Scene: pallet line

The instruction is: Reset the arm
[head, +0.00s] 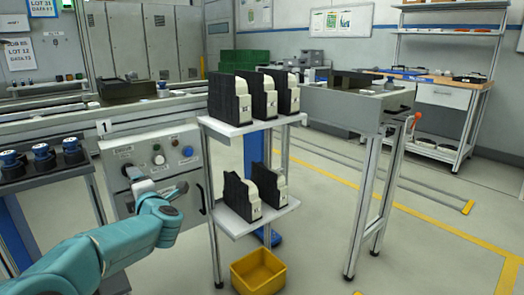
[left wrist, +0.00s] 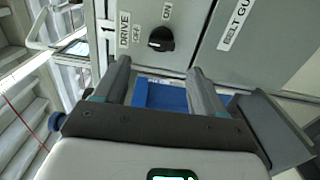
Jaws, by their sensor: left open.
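My left arm comes in from the left in the head view, with its gripper (head: 162,188) in front of the grey control panel (head: 155,158). In the left wrist view the two fingers of the gripper (left wrist: 158,75) are apart with nothing between them. A black rotary knob (left wrist: 161,39) marked DRIVE, OFF and ON lies beyond the fingertips, and the fingers do not appear to touch it. A label reading BELT GU, cut off, is to its right. My right gripper is not in view.
A two-level stand (head: 230,127) holds several black-and-white units right of the panel. A yellow bin (head: 258,272) sits on the floor below it. Blue-topped parts stand on a dark rack (head: 45,176) at left. The floor at right is open.

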